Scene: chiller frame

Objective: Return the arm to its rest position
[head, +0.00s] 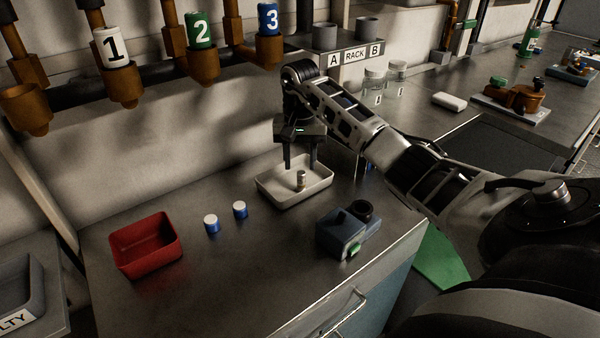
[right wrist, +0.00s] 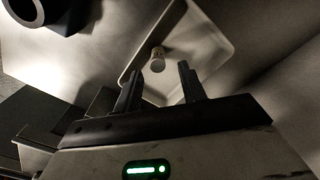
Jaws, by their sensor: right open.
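My right arm reaches in from the right in the head view. Its right gripper (head: 300,162) points down above a white tray (head: 312,192), with its two fingers apart and nothing between them. A small pale cylinder (head: 300,179) stands in the tray below the fingers. In the right wrist view the open right gripper (right wrist: 159,88) shows both fingers, with the cylinder (right wrist: 157,62) in the tray (right wrist: 215,45) beyond them, apart from the fingertips. My left gripper is not in view.
A red bin (head: 146,246) and two blue cylinders with white tops (head: 211,224) (head: 240,210) stand left of the tray. A dark blue device (head: 343,235) stands near the front edge. Numbered valves (head: 200,30) hang above. Rack A/B (head: 355,54) is behind the arm.

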